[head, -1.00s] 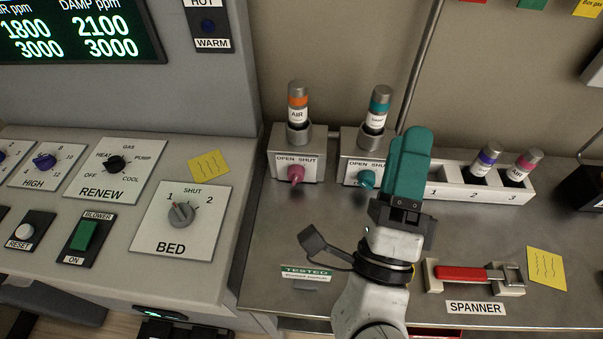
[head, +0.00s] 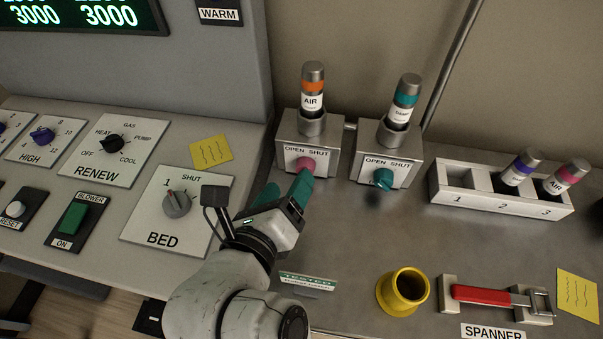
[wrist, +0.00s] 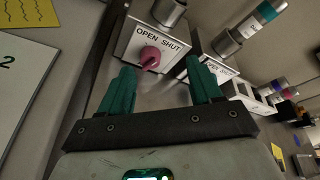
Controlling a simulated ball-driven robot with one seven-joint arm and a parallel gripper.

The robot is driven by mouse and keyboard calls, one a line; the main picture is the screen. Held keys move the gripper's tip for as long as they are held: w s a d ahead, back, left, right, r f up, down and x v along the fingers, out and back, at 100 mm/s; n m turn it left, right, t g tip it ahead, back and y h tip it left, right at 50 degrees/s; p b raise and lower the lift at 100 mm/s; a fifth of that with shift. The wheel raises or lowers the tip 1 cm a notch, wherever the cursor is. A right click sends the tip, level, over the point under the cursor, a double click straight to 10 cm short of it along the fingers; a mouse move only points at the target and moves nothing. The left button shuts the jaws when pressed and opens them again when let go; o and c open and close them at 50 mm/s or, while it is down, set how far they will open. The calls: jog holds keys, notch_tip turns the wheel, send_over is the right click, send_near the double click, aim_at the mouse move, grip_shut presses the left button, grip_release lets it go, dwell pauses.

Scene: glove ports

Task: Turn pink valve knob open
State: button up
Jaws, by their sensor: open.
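The pink valve knob (head: 305,164) sits on the front of the left metal valve block (head: 290,130), under an OPEN SHUT label. A bottle marked AIR (head: 312,90) with an orange band stands upright in that block. My gripper (head: 286,190) is just below and in front of the knob, and its right finger overlaps the knob's lower edge in the head view. In the wrist view the pink knob (wrist: 149,57) shows beyond and between the two spread teal fingers (wrist: 158,85). The jaws are open and hold nothing. I cannot tell whether a finger touches the knob.
A teal knob (head: 384,179) on the right valve block is close by. A white rack (head: 450,203) with two bottles stands to the right. The BED panel (head: 150,225) is at left.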

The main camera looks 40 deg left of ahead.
notch_tip(320, 180, down, 4)
jog(key=x, duration=0.7)
jog(key=shift+w+a, duration=0.1)
jog(key=shift+w, duration=0.1)
jog(key=shift+r, duration=0.1)
jog(key=c, duration=1)
